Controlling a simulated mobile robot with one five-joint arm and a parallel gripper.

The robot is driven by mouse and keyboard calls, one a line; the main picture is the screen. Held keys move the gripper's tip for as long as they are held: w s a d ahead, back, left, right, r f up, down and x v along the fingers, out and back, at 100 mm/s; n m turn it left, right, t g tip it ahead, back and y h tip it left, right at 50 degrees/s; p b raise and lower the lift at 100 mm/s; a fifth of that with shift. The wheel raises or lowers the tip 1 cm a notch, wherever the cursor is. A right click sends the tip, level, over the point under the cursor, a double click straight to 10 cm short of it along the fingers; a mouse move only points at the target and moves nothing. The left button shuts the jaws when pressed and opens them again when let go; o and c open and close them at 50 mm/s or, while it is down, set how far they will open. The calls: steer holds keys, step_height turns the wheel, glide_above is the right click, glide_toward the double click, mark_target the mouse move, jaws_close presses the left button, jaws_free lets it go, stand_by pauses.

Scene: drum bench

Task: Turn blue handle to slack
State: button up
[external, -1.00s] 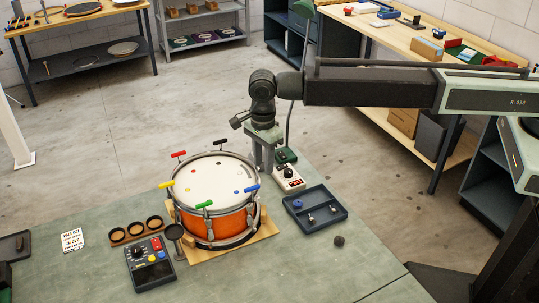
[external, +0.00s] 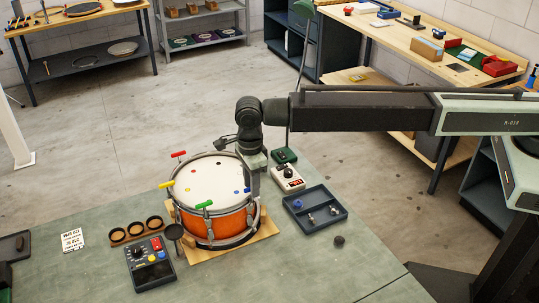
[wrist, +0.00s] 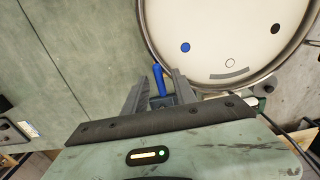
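The orange drum (external: 222,228) with a white head stands on a wooden board on the bench. The blue handle (wrist: 158,78) is at its rim, on the right side in the external view, where only its tip (external: 247,189) shows beside my gripper (external: 254,183). In the wrist view my gripper (wrist: 159,92) is open, with one finger on each side of the blue handle and gaps visible. The handle's bent top points toward the upper left there. I cannot tell whether a finger touches it.
Red (external: 178,154), yellow (external: 167,184) and green (external: 204,204) handles stand around the rim. A dark tray (external: 333,223) and a cream control box (external: 289,179) sit right of the drum. A control panel (external: 150,265) stands at front left. The front bench is mostly clear.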

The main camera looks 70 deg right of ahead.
steer(key=shift+c, duration=0.3)
jaws_close()
steer(key=shift+n, duration=0.3)
